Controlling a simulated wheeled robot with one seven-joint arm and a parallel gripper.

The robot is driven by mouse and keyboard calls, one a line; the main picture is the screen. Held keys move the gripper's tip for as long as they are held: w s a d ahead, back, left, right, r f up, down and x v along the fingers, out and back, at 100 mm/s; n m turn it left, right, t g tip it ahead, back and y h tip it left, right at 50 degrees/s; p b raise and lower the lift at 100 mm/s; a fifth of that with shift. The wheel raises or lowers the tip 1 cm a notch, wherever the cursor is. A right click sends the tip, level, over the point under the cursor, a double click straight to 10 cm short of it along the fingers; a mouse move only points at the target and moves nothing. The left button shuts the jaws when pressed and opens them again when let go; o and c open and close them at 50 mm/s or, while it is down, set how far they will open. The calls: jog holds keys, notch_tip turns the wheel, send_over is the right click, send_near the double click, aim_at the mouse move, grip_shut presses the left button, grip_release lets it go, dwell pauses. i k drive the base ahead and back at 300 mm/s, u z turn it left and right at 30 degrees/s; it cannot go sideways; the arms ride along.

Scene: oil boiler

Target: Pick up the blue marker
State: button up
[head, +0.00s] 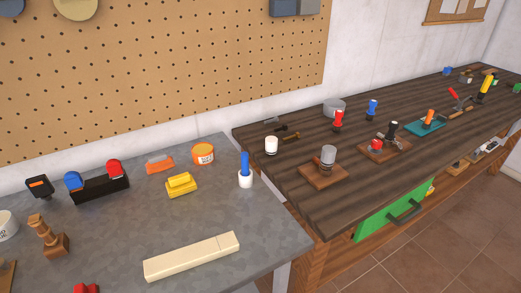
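A slim upright blue piece (245,163), which looks like the blue marker, stands in a small white cup-like base (245,180). It is near the right edge of the grey table (215,200) in the head view. I cannot tell whether the white part is a separate holder or part of the marker. A smaller blue-topped object (373,108) stands on the dark wooden bench. My gripper is not in view.
Left of the blue piece are a yellow block (181,184), an orange tub (203,154) and a long cream block (192,256). The dark wooden bench (300,130) adjoins on the right, with several small tools. A pegboard (160,80) stands behind.

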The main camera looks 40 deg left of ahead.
aim_at(244, 157)
jog(key=u, duration=0.8)
jog(key=i, duration=0.75)
jog(key=u, duration=1.1)
jog(key=i, duration=0.25)
jog(key=u, duration=0.2)
